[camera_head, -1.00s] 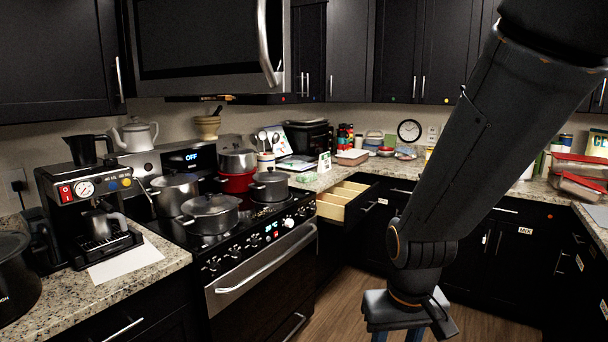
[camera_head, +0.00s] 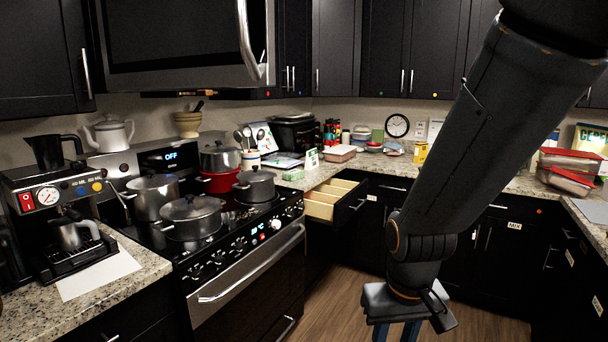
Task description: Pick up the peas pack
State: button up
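My gripper (camera_head: 398,331) hangs at the bottom of the view, right of centre, above the wood floor. Its two bluish fingers are apart with nothing visible between them; the tips are cut off by the picture's edge. A small greenish, flat pack (camera_head: 292,175) lies on the counter just right of the stove, behind the open drawer. It may be the peas pack, but it is too small to read. It is far from my gripper.
An open drawer (camera_head: 335,201) with pale dividers juts out beside the stove. Several pots, including a lidded pot (camera_head: 191,216), stand on the stove. A white and green card (camera_head: 311,159) stands near the greenish pack. The floor (camera_head: 345,300) ahead is clear.

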aim_at(294, 174)
jog(key=z, duration=0.35)
jog(key=i, duration=1.8)
jog(key=u, duration=0.25)
jog(key=i, duration=1.35)
jog(key=u, duration=0.4)
